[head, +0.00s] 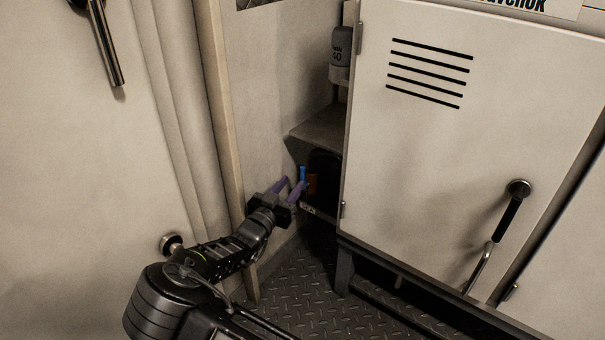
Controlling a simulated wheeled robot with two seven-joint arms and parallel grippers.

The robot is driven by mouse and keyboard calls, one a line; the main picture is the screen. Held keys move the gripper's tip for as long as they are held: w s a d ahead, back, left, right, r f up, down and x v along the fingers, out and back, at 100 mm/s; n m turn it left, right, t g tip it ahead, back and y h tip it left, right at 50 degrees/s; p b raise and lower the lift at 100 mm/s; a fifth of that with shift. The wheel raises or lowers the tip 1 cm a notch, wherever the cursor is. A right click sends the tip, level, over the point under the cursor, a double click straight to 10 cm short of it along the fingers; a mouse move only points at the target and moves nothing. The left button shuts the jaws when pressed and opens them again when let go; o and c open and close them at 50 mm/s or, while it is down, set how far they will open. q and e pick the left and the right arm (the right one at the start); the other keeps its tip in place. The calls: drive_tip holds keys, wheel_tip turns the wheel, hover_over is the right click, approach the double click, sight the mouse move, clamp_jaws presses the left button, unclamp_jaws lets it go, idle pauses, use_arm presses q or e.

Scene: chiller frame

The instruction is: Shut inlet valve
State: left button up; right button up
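A small blue handle (303,174), which looks like the inlet valve's, stands upright in the low dark opening left of the cabinet door. An orange part (312,183) shows just right of it. The valve body behind is dark and partly hidden.
A pale cabinet door (430,150) with vent slots and a black-and-metal handle (508,215) borders the opening on the right. A shelf (318,130) lies above it, with a grey container (340,57) higher up. A wall post (232,150) stands left. The tread-plate floor (305,275) is clear.

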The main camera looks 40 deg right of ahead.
sight(301, 172)
drive_tip(key=shift+w+d+f, duration=0.1)
drive_tip(key=shift+w+d, duration=0.1)
drive_tip(key=shift+d, duration=0.3)
drive_tip(key=b+x, duration=0.2)
drive_tip(key=x, duration=0.4)
drive_tip(key=shift+b, duration=0.35)
drive_tip(key=shift+w+d, duration=0.2)
drive_tip(key=shift+d, duration=0.1)
drive_tip(key=shift+c, duration=0.3)
clamp_jaws()
